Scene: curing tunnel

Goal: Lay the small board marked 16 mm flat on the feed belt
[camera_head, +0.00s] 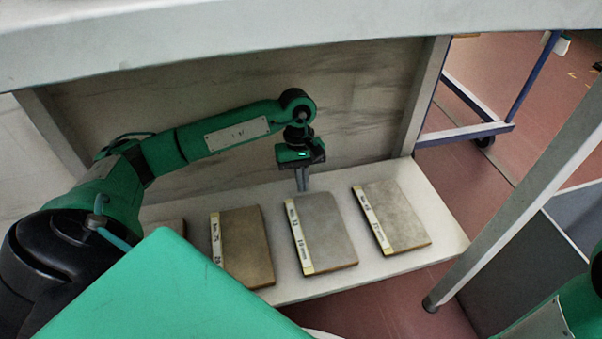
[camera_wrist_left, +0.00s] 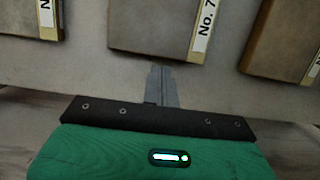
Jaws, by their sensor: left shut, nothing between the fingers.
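Several boards lie flat on a low white shelf (camera_head: 437,216). A brown board (camera_head: 243,245), a grey board (camera_head: 325,230) and a lighter grey board (camera_head: 394,215) each carry a label strip on their left edge; the thickness print is too small to read surely, so I cannot tell which is 16 mm. My left gripper (camera_head: 302,188) is shut and empty, pointing down at the back edge of the middle grey board. In the left wrist view its fingers (camera_wrist_left: 162,85) are together just off the edge of a board (camera_wrist_left: 150,25) labelled "No. 7…". My right gripper is not in view. I cannot identify the feed belt.
A pale beam (camera_head: 270,32) runs above the shelf, with a panel (camera_head: 345,90) behind it. A slanting post (camera_head: 520,190) stands at right. A blue frame (camera_head: 470,100) stands back right.

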